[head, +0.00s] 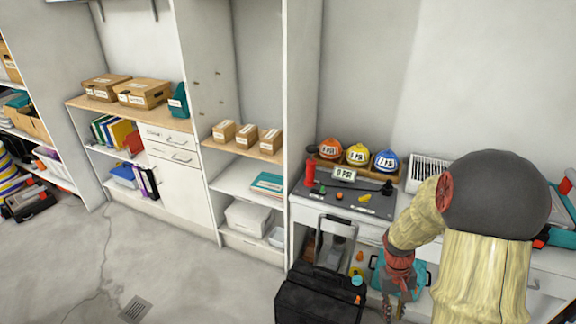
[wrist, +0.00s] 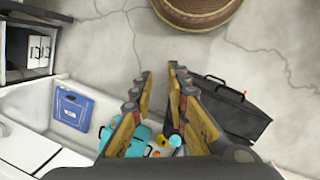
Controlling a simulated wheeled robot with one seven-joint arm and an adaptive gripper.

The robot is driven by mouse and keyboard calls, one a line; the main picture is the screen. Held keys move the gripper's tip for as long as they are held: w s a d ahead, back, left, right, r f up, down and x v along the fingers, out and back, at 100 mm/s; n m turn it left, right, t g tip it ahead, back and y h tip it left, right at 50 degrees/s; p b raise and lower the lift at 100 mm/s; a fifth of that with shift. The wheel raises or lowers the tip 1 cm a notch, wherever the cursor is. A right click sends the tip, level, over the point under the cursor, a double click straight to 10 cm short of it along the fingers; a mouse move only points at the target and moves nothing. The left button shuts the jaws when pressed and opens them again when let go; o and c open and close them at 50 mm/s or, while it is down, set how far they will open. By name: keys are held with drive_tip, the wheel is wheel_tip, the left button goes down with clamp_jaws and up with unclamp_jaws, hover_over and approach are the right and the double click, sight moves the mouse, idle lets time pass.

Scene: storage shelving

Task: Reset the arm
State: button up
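My arm (head: 415,222) reaches down at the right of the head view, in front of the worktop. My gripper (head: 392,308) hangs low at its end, near the teal crate (head: 428,277) and the black case (head: 318,302). In the wrist view my gripper (wrist: 160,73) shows two fingers with a gap between their tips, and nothing is held. The black case (wrist: 232,108) lies to the right of the fingers there. A teal item (wrist: 139,140) is partly hidden behind the left finger.
Shelves with cardboard boxes (head: 142,93) stand at left. The floor (head: 185,270) at front left is clear. A blue box (wrist: 72,108) shows in the wrist view.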

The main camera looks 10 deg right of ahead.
drive_tip(key=s+a+r+n+t+p, duration=0.1)
drive_tip(key=s+a+r+t, duration=0.1)
drive_tip(key=a+r, duration=0.5)
drive_tip(key=s+a+r+t+p, duration=0.1)
drive_tip(key=a+r, duration=0.6)
drive_tip(key=r, duration=0.8)
drive_tip(key=s+a+r+n+t+p, duration=0.1)
drive_tip(key=s+a+r+t, duration=0.3)
drive_tip(key=a+r, duration=0.3)
wheel_tip(320, 180, up, 4)
drive_tip(key=shift+a+r+n+t+y, duration=0.15)
drive_tip(key=shift+a+n+t+y, duration=0.2)
drive_tip(key=shift+t, duration=0.35)
